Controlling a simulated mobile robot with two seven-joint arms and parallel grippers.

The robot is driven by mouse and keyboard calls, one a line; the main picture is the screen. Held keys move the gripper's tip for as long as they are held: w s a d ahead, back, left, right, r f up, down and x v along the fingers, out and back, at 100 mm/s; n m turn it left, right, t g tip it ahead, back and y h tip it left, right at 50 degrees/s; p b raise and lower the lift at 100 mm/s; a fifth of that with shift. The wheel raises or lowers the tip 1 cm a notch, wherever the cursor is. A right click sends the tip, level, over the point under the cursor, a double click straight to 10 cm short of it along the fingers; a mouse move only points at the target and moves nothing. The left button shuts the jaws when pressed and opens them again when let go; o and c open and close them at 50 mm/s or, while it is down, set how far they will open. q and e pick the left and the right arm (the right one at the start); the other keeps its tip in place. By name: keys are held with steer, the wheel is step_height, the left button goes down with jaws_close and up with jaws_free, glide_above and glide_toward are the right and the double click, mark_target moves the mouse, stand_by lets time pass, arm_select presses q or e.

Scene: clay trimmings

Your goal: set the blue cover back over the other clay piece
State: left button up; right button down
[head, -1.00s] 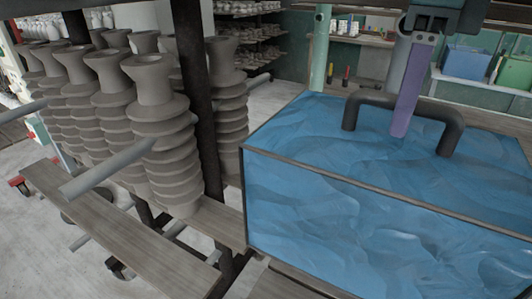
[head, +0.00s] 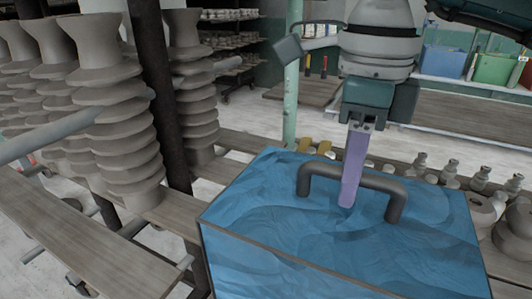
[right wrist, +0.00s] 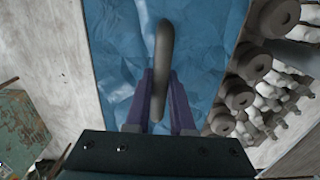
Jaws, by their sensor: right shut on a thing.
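The blue cover (head: 270,220) is a box shape with a wavy blue surface and a dark arched handle (head: 394,205) on top. My right gripper (head: 348,195), with purple fingers, is shut on the middle of that handle. In the right wrist view the gripper (right wrist: 162,105) has one finger on each side of the handle (right wrist: 163,50), with the blue cover (right wrist: 215,40) below. The cover's lower edge is out of view, so I cannot tell whether it hangs or rests. What is under it is hidden. My left gripper is not in view.
Tall ribbed grey clay pieces (head: 125,135) stand on planks (head: 75,235) at the left, near dark posts (head: 165,90). Small clay pieces (head: 480,178) and larger ones (head: 515,235) stand close to the cover's right side. A green post (head: 292,80) rises behind it.

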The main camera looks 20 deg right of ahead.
steer(key=shift+f, duration=0.55)
steer(key=c, duration=0.8)
jaws_free()
steer(key=shift+o, duration=0.2)
steer(key=shift+r, duration=0.1)
step_height(320, 180, up, 12)
steer(key=shift+r, duration=0.15)
